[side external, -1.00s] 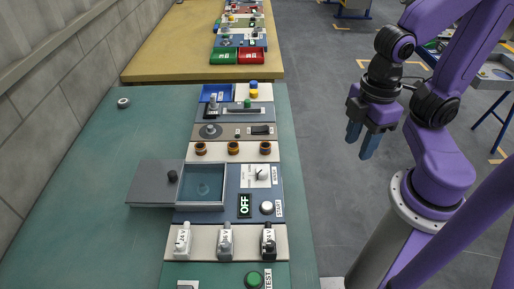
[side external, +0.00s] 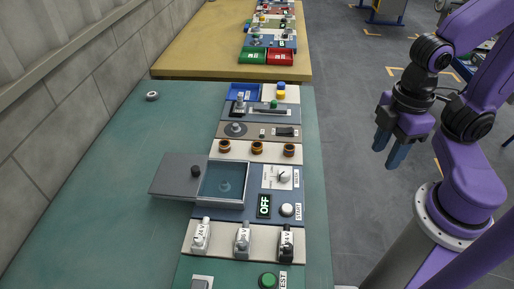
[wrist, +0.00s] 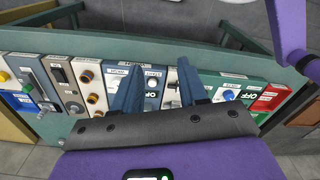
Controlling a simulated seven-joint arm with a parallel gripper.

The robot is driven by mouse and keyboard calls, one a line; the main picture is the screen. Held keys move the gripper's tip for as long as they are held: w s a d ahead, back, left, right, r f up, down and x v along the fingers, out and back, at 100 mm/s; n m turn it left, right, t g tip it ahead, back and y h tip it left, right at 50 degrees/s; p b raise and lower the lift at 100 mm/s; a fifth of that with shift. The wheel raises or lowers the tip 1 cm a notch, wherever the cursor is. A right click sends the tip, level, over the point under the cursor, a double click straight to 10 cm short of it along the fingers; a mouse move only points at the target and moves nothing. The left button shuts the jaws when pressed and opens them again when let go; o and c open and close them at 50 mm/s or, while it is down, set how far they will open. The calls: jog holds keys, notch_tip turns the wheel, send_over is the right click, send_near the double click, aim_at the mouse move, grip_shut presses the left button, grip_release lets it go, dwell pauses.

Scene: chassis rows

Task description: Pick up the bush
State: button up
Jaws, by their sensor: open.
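A small round grey ring with a dark centre (side external: 152,96), which looks like the bush, lies flat on the green table (side external: 120,165), near its far left corner in the side view. I cannot make it out in the wrist view. My gripper (side external: 387,157) is open and empty, with its blue-grey fingers pointing down. It hangs over the grey floor to the right of the table, well apart from the ring. In the wrist view my gripper's fingers (wrist: 158,75) stand apart with panels seen beyond them.
A row of panels with knobs, switches and orange-brown rings (side external: 257,148) runs along the table's right side. An open compartment (side external: 222,183) has a grey lid (side external: 180,176) slid left. A yellow table (side external: 195,62) stands behind. The green table's left part is clear.

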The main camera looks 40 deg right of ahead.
dwell(0.3)
jog(key=o, duration=0.4)
jog(key=m, duration=3.1)
send_over(256, 144)
jog(key=s+a, duration=0.1)
notch_tip(256, 144, down, 3)
notch_tip(256, 144, down, 17)
jog(key=shift+f, duration=0.2)
